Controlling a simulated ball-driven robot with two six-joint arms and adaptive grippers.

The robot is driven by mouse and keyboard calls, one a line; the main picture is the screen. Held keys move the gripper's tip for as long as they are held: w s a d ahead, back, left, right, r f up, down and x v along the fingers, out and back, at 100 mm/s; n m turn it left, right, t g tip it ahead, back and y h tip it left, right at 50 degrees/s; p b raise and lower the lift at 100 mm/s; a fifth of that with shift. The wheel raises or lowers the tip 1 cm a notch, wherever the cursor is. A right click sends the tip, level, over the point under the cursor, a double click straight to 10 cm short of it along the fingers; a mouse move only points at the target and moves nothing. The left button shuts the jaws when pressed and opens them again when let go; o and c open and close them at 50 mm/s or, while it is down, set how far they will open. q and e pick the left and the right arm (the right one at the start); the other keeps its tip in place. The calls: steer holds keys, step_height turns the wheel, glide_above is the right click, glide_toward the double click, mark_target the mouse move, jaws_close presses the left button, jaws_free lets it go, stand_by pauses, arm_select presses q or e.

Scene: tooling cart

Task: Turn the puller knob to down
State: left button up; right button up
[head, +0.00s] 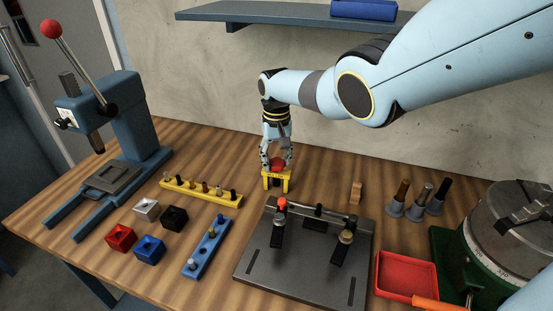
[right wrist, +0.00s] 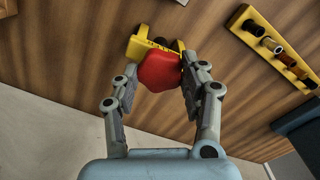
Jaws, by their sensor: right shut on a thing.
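The puller (head: 286,183) is a small yellow bridge-shaped frame standing on the wooden bench, near the middle of the head view. Its red knob (head: 278,162) sits on top, partly hidden by my fingers. My right gripper (head: 277,164) points down from above and is shut on the knob. In the right wrist view the red faceted knob (right wrist: 158,72) sits between the two grey fingers of the right gripper (right wrist: 155,82). The yellow puller (right wrist: 137,46) shows just beyond it. My left gripper is in neither view.
A yellow peg rail (head: 202,192) lies left of the puller, and a grey fixture plate (head: 300,277) in front. A blue press (head: 135,125) stands at far left. A red tray (head: 407,276) and several tool holders are at right. A shelf (head: 250,13) hangs above.

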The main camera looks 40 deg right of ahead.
steer(key=shift+n, duration=3.5)
steer(key=shift+n+b, duration=0.35)
steer(key=shift+n, duration=3.15)
stand_by(1.0)
